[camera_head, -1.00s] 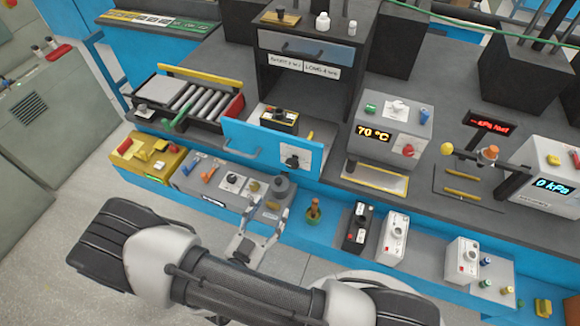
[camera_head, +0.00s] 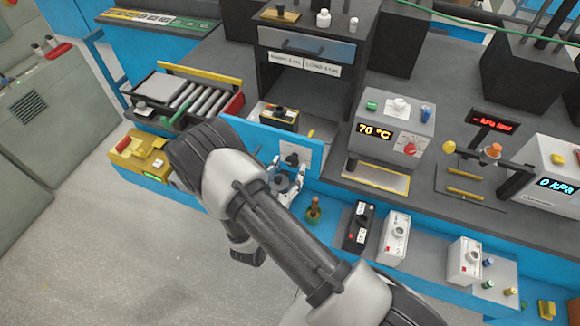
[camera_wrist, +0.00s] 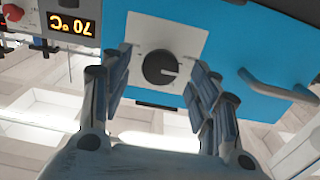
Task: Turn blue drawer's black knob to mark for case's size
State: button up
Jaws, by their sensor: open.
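The blue drawer (camera_head: 258,133) stands open, its front facing me. Its black knob (camera_wrist: 160,68) sits on a pale plate (camera_wrist: 188,38) in the wrist view, with a light pointer line towards the right of that picture. Marks on the plate are too faint to read. In the head view the knob (camera_head: 292,159) shows just above my gripper (camera_head: 285,186). In the wrist view my gripper (camera_wrist: 160,82) is open, with one finger either side of the knob and apart from it. A black-and-yellow block (camera_head: 280,116) lies in the drawer; I cannot tell whether it is the case.
A sign with SHORT and LONG labels (camera_head: 304,63) hangs above the drawer. The 70 °C heater box (camera_head: 395,118) stands to the right. The drawer's handle (camera_wrist: 278,86) is beside the knob in the wrist view. A green-and-orange item (camera_head: 314,210) stands below right.

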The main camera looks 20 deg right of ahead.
jog(key=shift+x, duration=1.1)
jog(key=shift+c, duration=0.6)
jog(key=c, duration=1)
